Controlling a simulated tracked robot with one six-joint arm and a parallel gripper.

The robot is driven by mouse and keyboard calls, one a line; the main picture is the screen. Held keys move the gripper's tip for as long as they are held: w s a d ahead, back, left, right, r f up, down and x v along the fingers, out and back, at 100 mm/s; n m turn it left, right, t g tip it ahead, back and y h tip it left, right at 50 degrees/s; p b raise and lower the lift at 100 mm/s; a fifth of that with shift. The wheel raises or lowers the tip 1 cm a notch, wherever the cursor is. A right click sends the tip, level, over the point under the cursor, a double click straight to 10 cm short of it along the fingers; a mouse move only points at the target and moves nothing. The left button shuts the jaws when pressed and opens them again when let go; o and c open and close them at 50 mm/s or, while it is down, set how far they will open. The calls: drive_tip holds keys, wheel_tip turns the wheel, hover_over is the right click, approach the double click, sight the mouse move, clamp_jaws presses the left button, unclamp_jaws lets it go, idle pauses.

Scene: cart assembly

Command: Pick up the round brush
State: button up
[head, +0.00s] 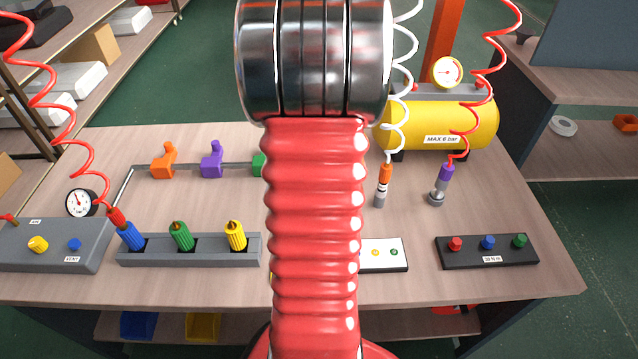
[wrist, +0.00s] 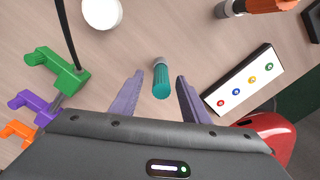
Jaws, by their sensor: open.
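In the wrist view, a short teal ribbed cylinder with a grey end (wrist: 161,80) is on the wooden table. It may be the round brush, but its bristles cannot be made out. My gripper (wrist: 159,76) is open, with one purple-grey finger on each side of the teal cylinder. Gaps show on both sides, and it is not gripped. In the head view, my red arm hides the gripper and the teal piece.
A white panel with coloured buttons (wrist: 246,80) lies right of my gripper. Green, purple and orange hooks on a rail (wrist: 52,75) are at left. A white round object (wrist: 102,12) is beyond. In the head view, a yellow air tank (head: 450,122) stands at the back right.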

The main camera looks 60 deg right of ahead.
wheel_tip(320, 180, down, 4)
drive_tip(key=shift+a+f, duration=0.1)
drive_tip(key=shift+a, duration=0.05)
drive_tip(key=shift+c, duration=0.3)
clamp_jaws()
idle(0.6)
